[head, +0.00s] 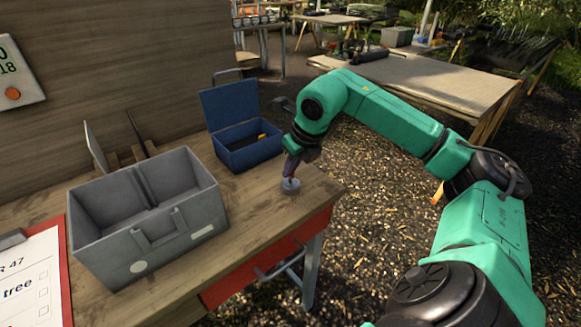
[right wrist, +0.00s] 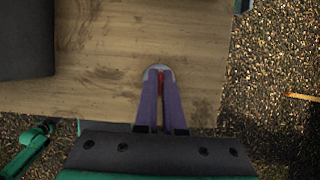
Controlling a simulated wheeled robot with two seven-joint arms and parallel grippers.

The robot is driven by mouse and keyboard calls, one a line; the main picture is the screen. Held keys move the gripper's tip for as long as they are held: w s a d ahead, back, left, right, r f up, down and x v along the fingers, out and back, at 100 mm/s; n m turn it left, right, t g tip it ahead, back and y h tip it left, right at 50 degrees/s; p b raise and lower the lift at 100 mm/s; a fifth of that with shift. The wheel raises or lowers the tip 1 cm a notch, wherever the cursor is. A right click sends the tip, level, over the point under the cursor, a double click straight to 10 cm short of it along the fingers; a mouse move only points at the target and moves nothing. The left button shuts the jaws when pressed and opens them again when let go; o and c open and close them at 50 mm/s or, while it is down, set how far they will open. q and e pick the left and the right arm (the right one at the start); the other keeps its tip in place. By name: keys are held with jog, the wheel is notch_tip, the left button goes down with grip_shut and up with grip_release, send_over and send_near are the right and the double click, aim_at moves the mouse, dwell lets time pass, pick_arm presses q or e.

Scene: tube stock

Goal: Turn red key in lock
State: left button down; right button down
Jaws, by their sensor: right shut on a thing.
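The red key (right wrist: 161,82) shows as a thin red strip between the fingers of my right gripper (right wrist: 160,76) in the right wrist view. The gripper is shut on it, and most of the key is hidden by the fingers. The lock (head: 291,186) is a small round grey piece on the table top near its right corner. In the head view my right gripper (head: 292,172) points down right above the lock. The lock's pale rim (right wrist: 158,68) shows around the fingertips in the right wrist view. I cannot tell how deep the key sits or how far it is turned. My left gripper is not in view.
A grey two-part box (head: 160,236) stands on the wooden table (head: 255,205), left of the lock. An open blue box (head: 248,155) stands behind. A red clipboard (head: 66,262) lies at the left. Gravel ground lies beyond the table's right edge.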

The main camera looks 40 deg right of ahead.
jog(key=shift+f, duration=0.15)
jog(key=shift+f+b, duration=0.45)
jog(key=shift+b, duration=0.05)
